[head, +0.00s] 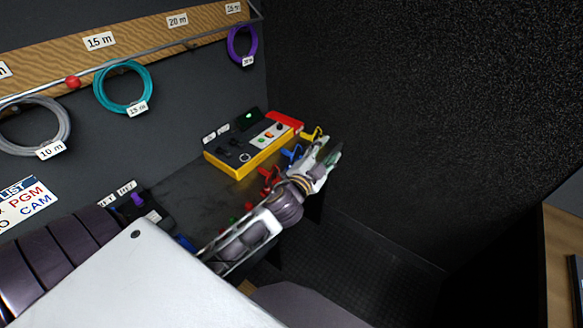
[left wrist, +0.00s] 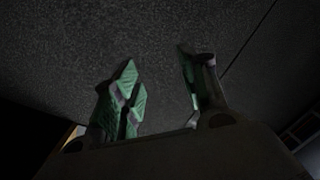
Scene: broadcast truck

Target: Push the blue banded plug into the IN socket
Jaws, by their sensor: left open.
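My left gripper (head: 327,158) is open, at the right end of the shelf, in front of the blue and yellow pieces on its edge. In the left wrist view its two green-padded fingers (left wrist: 164,85) stand apart with nothing between them. A blue piece (head: 291,152) shows just behind the gripper; I cannot tell whether it is the banded plug. A second small blue thing (head: 185,242) lies near the shelf's front left. A dark device (head: 148,212) with small white labels and a purple piece stands at the shelf's left; the IN marking is not readable. My right gripper is not in view.
A yellow and red control box (head: 247,155) stands on the dark shelf (head: 190,190). Red (head: 269,180) and yellow (head: 313,133) pieces line the shelf edge. Coiled cables, such as the teal one (head: 123,88), hang on the back wall. Floor right of the shelf is clear.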

